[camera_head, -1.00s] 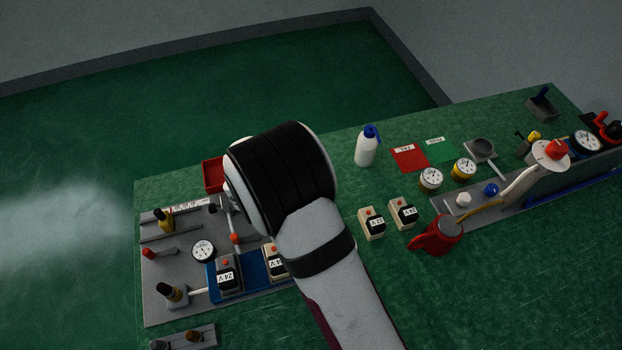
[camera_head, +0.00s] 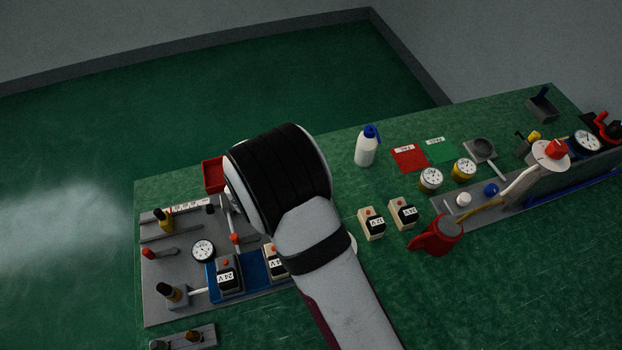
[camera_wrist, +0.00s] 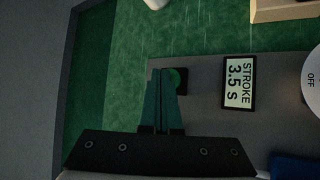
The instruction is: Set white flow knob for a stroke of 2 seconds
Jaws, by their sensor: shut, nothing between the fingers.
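My gripper (camera_wrist: 163,74) shows in the wrist view with its two dark green fingers together and empty. In the head view my wrist hides my gripper. A white round knob (camera_head: 463,200) stands on the grey right-hand panel beside a blue knob (camera_head: 491,190); I cannot tell whether it is the flow knob.
A white disc marked OFF (camera_wrist: 312,85) is cut by the wrist view's right edge. In the head view, the left grey panel (camera_head: 160,300) carries a gauge (camera_head: 203,251) and 24 V blocks. A red jug (camera_head: 435,238) and white bottle (camera_head: 366,148) stand on the green bench.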

